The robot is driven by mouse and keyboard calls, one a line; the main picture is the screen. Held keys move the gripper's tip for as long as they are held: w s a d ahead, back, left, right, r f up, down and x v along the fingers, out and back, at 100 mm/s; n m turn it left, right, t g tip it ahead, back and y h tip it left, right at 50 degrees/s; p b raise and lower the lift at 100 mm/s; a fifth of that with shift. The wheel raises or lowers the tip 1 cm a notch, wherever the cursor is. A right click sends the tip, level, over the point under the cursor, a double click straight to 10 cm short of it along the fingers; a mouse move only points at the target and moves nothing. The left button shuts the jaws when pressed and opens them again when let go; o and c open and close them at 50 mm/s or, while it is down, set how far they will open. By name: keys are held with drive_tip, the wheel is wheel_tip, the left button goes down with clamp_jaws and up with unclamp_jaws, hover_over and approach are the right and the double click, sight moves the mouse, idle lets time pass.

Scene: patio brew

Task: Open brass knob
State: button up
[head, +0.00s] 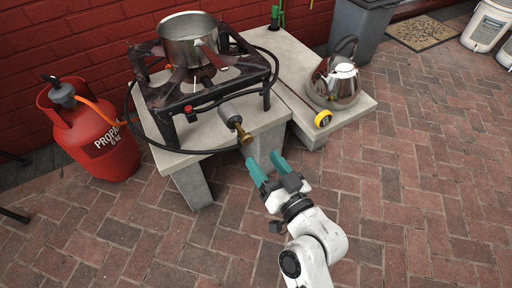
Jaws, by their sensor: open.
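The brass knob (244,136) is at the front end of the burner's feed pipe, sticking out past the front edge of the concrete bench. The pipe leads back to the black burner stand (205,92). My gripper (264,164) has teal fingers spread apart and empty. It is just in front of and slightly right of the knob, close to it. The frame does not clearly show whether a fingertip touches the knob.
A steel pot (188,42) stands on the burner. A red propane cylinder (92,135) with an orange hose stands left. Open brick paving lies in front and right.

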drive_tip(key=shift+v, duration=1.05)
drive_tip(key=s+d+f+g+h, duration=0.3)
drive_tip(key=s+d+f+g, duration=0.1)
drive_tip(key=d+f, duration=0.3)
drive_tip(key=s+d+f+m+g+h, duration=0.2)
drive_tip(key=s+d+f+g+h, duration=0.25)
drive_tip(key=s+d, duration=0.5)
drive_tip(key=s+d+f+m+g+h, duration=0.25)
drive_tip(key=s+d+g, duration=0.25)
drive_tip(key=s+d, duration=0.5)
wheel_tip(320, 180, up, 37)
drive_tip(key=s+p, duration=0.1)
drive_tip(key=p, duration=3.6)
drive_tip(key=shift+s+a+n, duration=0.2)
drive_tip(key=shift+s+n, duration=0.1)
drive_tip(key=shift+n, duration=0.15)
